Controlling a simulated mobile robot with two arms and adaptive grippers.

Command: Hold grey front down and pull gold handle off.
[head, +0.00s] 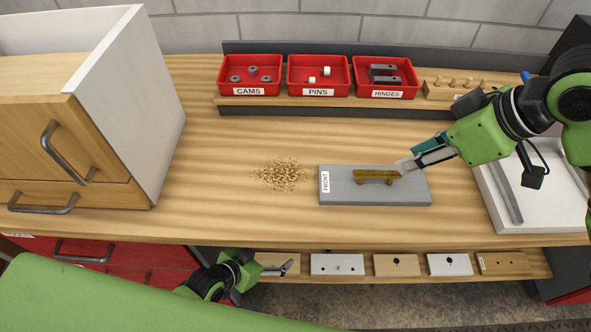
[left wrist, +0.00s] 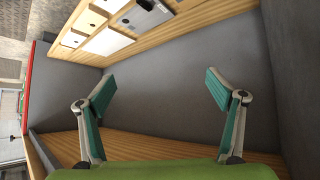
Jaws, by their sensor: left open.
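The grey front (head: 342,189) lies flat on the bench, with a white "FRONT" label at its left end. The gold handle (head: 375,174) stands on it, running lengthwise along its middle. My right gripper (head: 403,166) reaches in from the right, its fingertips at the right end of the handle. I cannot tell whether they touch or clasp it. My left gripper (head: 289,267) is low, below the bench's front edge and apart from the front. In the left wrist view my left gripper (left wrist: 160,88) is open with nothing between its fingers.
A pile of wood chips (head: 282,174) lies left of the front. Red bins of cams (head: 249,91), pins and hinges stand at the back. A drawer cabinet (head: 130,110) is at left, a white tray (head: 489,196) at right. Several sample boards (head: 337,265) line a lower shelf.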

